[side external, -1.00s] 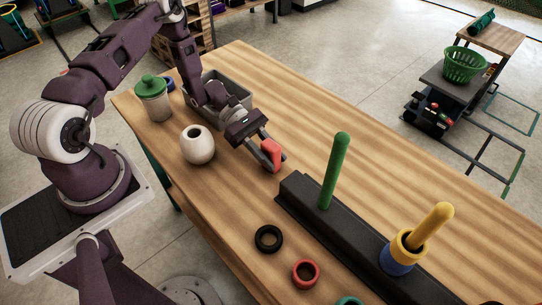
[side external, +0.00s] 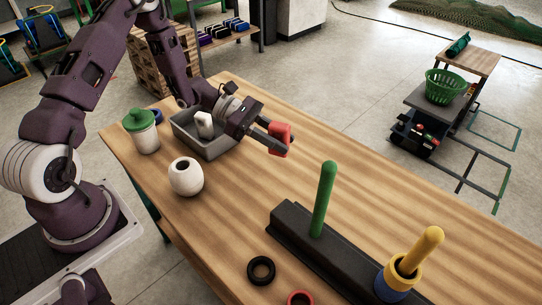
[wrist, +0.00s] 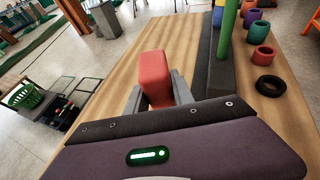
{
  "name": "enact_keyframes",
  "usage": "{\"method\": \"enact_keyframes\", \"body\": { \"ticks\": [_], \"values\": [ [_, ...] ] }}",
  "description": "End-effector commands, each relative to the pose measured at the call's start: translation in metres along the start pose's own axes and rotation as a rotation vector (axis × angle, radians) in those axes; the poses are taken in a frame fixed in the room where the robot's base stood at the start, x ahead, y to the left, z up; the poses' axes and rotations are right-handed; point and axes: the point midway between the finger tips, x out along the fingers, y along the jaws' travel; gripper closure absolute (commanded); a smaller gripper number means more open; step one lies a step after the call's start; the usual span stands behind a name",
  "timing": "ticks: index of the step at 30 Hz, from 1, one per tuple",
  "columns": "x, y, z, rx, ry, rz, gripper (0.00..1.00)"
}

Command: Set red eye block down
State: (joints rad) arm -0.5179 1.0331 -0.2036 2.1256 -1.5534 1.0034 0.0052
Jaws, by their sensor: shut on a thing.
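The red block (side external: 282,131) is held between the fingers of my gripper (side external: 277,141), toward the far side of the wooden table (side external: 350,190). It appears to be clear of the tabletop, but the height is hard to judge. In the wrist view the red block (wrist: 154,72) stands up between the two grey fingers of my gripper (wrist: 158,98), with bare wood beyond it. The block's lower part is hidden by the fingers and wrist. No eye or hole shows on its visible faces.
A black base (side external: 290,222) with a green peg (side external: 323,198) and a yellow peg (side external: 421,247) stands nearer the front right. A black ring (side external: 261,270) lies before it. A grey bin (side external: 213,148), white pot (side external: 186,177) and green-lidded jar (side external: 142,131) stand left.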

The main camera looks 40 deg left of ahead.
Motion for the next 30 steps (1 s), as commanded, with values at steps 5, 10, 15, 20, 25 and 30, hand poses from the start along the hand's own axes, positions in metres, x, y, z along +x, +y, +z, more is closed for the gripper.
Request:
{"method": "enact_keyframes", "body": {
  "ticks": [5,10,15,20,25,30],
  "values": [
    [-0.007,0.069,-0.003,-0.143,0.001,0.348,1.00],
    [-0.032,0.109,-0.019,-0.253,0.001,0.616,1.00],
    [-0.042,0.120,-0.038,-0.300,0.001,0.720,1.00],
    [-0.029,0.121,-0.073,-0.304,0.001,0.727,1.00],
    [-0.017,0.120,-0.102,-0.304,0.001,0.726,1.00],
    [-0.009,0.121,-0.121,-0.300,-0.001,0.726,1.00]
  ]
}}
